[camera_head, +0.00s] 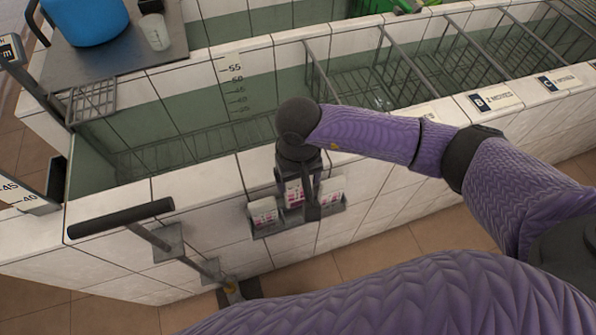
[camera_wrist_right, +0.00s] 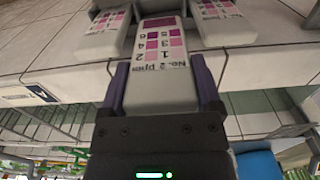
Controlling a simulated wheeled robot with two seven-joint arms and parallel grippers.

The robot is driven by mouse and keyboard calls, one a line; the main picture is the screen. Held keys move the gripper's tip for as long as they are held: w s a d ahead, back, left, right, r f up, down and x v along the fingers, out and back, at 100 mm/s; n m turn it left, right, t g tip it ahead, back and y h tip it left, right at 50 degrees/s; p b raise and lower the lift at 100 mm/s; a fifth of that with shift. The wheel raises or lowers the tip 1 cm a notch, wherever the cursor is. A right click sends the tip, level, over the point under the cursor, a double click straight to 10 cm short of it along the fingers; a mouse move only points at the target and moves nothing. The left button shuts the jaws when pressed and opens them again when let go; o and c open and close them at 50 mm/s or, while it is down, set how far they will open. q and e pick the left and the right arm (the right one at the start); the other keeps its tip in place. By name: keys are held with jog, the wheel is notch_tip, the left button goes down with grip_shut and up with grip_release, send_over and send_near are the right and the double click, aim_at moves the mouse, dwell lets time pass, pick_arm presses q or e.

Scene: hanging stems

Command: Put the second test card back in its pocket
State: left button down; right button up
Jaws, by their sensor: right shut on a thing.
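The second test card (camera_wrist_right: 160,58) is white with a pink and purple chart and "No. 2" on it. My right gripper (camera_wrist_right: 161,88) is shut on its near end in the right wrist view. In the head view the card (camera_head: 293,193) is upright below my right gripper (camera_head: 297,178), at the middle of the grey wall rack (camera_head: 271,229), between two other cards. The gripper's fingers hide part of the card and the rack's middle. I cannot tell how deep the card sits in its pocket. My left gripper is out of view.
One card (camera_head: 262,212) stands in the rack's left pocket and another (camera_head: 331,190) on the right. A black-handled lever (camera_head: 120,217) stands left of the rack. Behind is a tiled tank with wire dividers and a depth scale (camera_head: 235,88). A blue pot (camera_head: 88,20) stands back left.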

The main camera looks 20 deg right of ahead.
aim_at(298, 197)
notch_tip(298, 197, down, 6)
jog(key=b, duration=0.3)
jog(key=shift+r, duration=0.15)
jog(key=shift+f+b, duration=0.5)
jog(key=shift+b, duration=0.3)
jog(key=shift+f, duration=0.1)
jog(key=shift+f+b, duration=0.3)
jog(key=shift+b, duration=0.15)
jog(key=o, duration=1)
jog(key=shift+c, duration=0.2)
